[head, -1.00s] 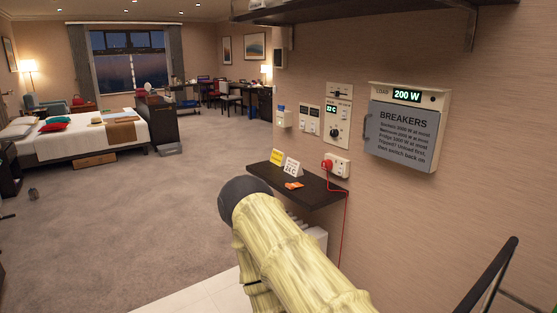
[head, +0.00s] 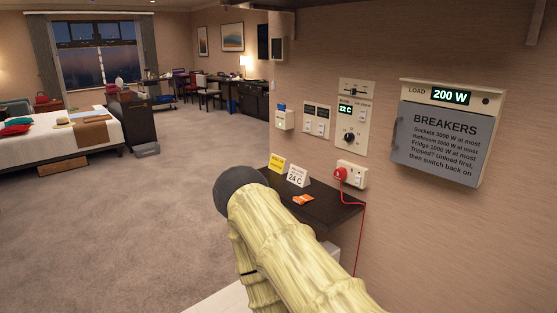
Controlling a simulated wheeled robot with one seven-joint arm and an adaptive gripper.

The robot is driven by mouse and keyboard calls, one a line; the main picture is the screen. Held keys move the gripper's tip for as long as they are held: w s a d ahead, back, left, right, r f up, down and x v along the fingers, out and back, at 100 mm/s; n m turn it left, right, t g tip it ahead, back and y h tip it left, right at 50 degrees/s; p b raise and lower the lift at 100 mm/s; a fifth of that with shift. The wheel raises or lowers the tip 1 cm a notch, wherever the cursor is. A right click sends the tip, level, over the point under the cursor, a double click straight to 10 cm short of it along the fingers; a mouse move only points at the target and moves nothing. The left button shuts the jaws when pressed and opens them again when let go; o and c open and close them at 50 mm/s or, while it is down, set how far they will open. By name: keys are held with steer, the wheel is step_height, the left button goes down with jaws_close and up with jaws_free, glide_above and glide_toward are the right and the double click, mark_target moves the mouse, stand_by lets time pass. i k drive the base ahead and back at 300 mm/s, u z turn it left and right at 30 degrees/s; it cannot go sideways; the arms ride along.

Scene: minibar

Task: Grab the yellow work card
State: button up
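The yellow work card (head: 277,163) stands at the left end of a dark wall shelf (head: 335,207), beside a white card (head: 298,176) reading 24 C. Its printing is too small to read. My arm, in a pale yellow sleeve with a dark rounded end, reaches up from the bottom of the view and ends just left of and in front of the shelf, apart from the card. My gripper's fingers do not show. The arm hides part of the shelf's near left side.
An orange item (head: 303,199) lies on the shelf. A red plug (head: 340,174) sits in the wall socket, with its red cord hanging past the shelf's right end. The breaker box (head: 446,135) projects from the wall at right. Open carpet (head: 130,230) lies to the left.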

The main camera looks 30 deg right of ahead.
mark_target(277, 165)
steer(key=z, duration=0.3)
steer(key=i, duration=1.7)
steer(key=z, duration=0.4)
